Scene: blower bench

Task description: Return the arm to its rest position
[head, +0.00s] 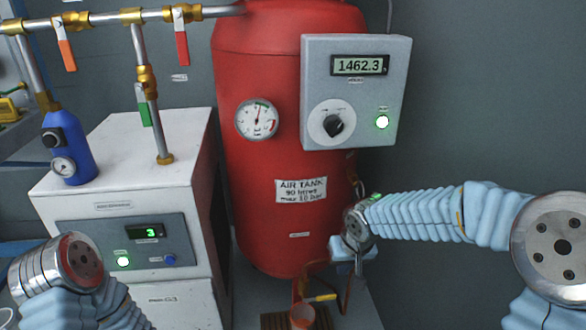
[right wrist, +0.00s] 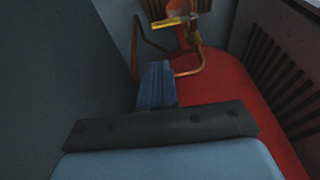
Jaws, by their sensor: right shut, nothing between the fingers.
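My right arm reaches in from the right in blue ribbed sleeving. My right gripper (head: 345,266) points down at the lower right side of the red air tank (head: 262,215), in front of the dark wall. In the right wrist view its blue fingers (right wrist: 155,85) are together with nothing held between them. The tank shows behind and to the right of them there; I cannot tell whether they touch it. Part of my left arm shows at the lower left, but its gripper is out of view.
A copper pipe with a yellow-handled valve (head: 320,297) runs below the tank, close to my right gripper. A grey control box (head: 360,118) reading 1462.3 sits above my right forearm. A white cabinet (head: 190,185) carries a blue bottle (head: 68,147). Pipes with red, orange and green levers stand above.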

